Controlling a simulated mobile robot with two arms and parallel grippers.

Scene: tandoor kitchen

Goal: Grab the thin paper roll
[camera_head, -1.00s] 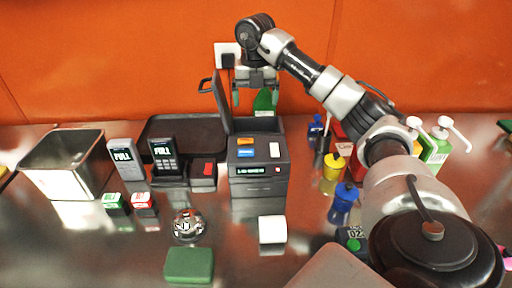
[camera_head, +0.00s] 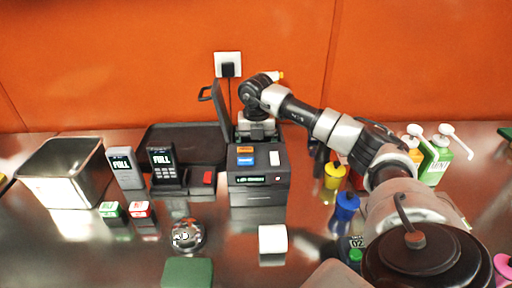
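A dark receipt printer (camera_head: 258,182) stands mid-counter with its lid (camera_head: 222,112) raised. My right gripper (camera_head: 256,132) is lowered at the printer's open top, behind the front panel. Its fingertips are hidden, so I cannot see whether it is open or closed on anything. No thin roll is visible inside the printer; the arm and housing hide the compartment. My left gripper is not in view.
Card terminals (camera_head: 165,166) and a black tray (camera_head: 180,138) are left of the printer. A metal bin (camera_head: 62,170) is at far left. A bell (camera_head: 188,236) and a green block (camera_head: 188,273) are in front. Bottles (camera_head: 345,205) crowd the right.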

